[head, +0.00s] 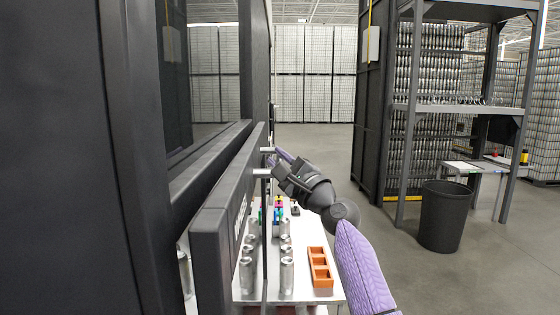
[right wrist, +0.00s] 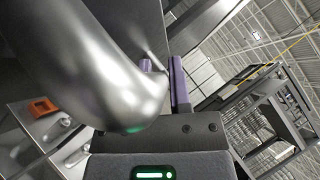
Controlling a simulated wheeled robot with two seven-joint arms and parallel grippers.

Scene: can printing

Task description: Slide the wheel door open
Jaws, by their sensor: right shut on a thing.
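The wheel door is most likely the dark panel (head: 212,240) on the left in the head view, standing out from the dark machine. Its silver handle (head: 262,172) juts from the panel's right side. The handle also shows large and close in the right wrist view (right wrist: 95,65). My right gripper (head: 277,165) is at the handle, shut on it. Its purple fingers (right wrist: 178,85) show beside the metal bar in the wrist view, though the contact itself is partly hidden. My left gripper is not in view.
A white table (head: 320,299) below the gripper bears several silver cans (head: 287,275) and an orange tray (head: 320,268). A black bin (head: 440,215) and a grey shelf rack (head: 458,108) stand at right. The floor between the machine and the rack is clear.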

